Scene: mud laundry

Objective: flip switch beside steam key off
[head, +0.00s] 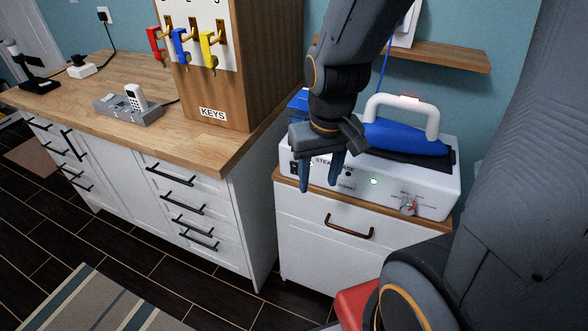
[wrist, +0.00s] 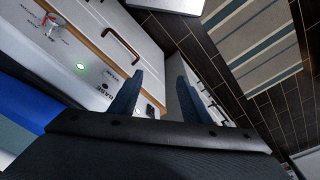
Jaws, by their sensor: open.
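A white steam base (head: 440,185) stands on the white cabinet, with a blue iron (head: 405,138) on top. Its front bears a partly hidden "STEAM BASE" label, a lit green light (head: 374,181) and a red-marked knob (head: 408,206). My gripper (head: 320,178) is in front of its left half, fingers apart and empty, pointing down. A small dark switch-like part (head: 294,168) shows at the front's left end; its position is unclear. In the wrist view, my gripper (wrist: 158,95) has a dark part (wrist: 150,110) between its fingers. The green light (wrist: 81,67) and knob (wrist: 53,29) show left.
A wooden key box (head: 255,75) marked "KEYS" holds red, blue and yellow keys on hooks, left of my arm. A phone dock (head: 128,112) sits on the wooden counter (head: 60,100). A wooden shelf (head: 450,56) is behind the iron. The striped rug (head: 105,300) is on the floor.

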